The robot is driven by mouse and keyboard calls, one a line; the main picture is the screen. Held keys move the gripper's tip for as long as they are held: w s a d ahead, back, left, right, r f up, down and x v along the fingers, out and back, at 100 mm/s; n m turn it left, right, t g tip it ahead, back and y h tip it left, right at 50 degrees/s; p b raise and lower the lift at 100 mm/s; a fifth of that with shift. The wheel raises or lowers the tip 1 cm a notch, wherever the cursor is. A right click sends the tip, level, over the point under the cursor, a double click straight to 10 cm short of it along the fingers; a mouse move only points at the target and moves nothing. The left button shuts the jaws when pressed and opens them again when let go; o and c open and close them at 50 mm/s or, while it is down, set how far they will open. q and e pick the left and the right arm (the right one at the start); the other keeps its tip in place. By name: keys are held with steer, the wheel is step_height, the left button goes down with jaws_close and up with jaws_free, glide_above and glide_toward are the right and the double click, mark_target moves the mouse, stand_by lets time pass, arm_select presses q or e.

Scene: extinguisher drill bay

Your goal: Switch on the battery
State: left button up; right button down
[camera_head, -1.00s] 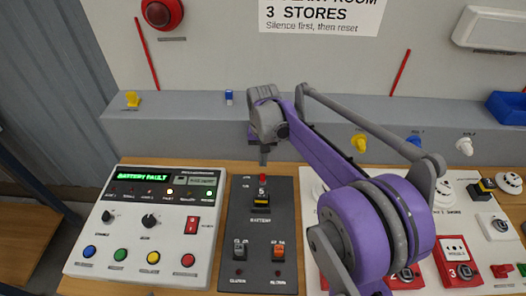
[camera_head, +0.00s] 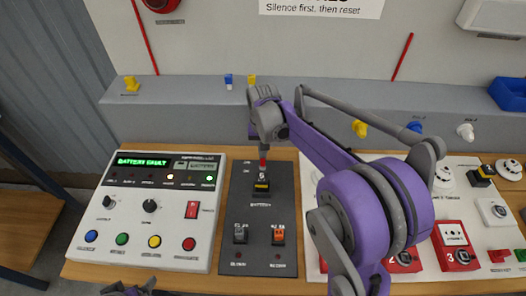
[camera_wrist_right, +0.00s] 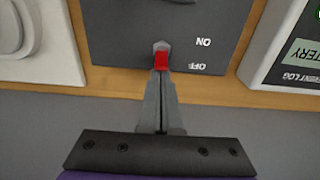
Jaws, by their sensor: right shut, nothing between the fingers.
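The battery switch (camera_head: 263,162) is a small red toggle at the top of the dark battery panel (camera_head: 239,209). In the right wrist view the red toggle (camera_wrist_right: 161,61) leans toward the gripper, on the side of the OFF label. My right gripper (camera_wrist_right: 161,75) is shut and empty, its fingertips right at the toggle's tip; I cannot tell if they touch. In the head view the right gripper (camera_head: 264,152) comes down from above, behind the toggle. Of my left arm, only a bit shows at the bottom left edge, its fingers out of view.
The white alarm panel (camera_head: 85,222) at left shows BATTERY FAULT on its green display (camera_head: 142,161). Two rocker switches (camera_head: 240,233) sit lower on the dark panel. A yellow-black block (camera_head: 262,186) is just below the toggle. A grey ledge (camera_head: 190,115) runs behind.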

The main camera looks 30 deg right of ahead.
mark_target(263, 166)
steer(key=shift+s+a+r+t+h, duration=0.1)
steer(key=shift+s+a+t+h, duration=0.2)
steer(key=shift+t, duration=0.4)
steer(key=shift+s+r+t+h, duration=0.1)
steer(key=shift+s+t+h, duration=0.1)
steer(key=shift+t+h, duration=0.2)
steer(key=shift+s+a+t+h+b, duration=0.4)
steer(key=shift+s+t+h, duration=0.25)
steer(key=shift+t, duration=0.55)
steer(key=shift+w+d+r, duration=0.1)
steer(key=shift+r, duration=0.05)
steer(key=shift+w, duration=0.1)
steer(key=shift+r+p, duration=0.5)
steer(key=shift+r, duration=0.3)
steer(key=shift+r, duration=0.15)
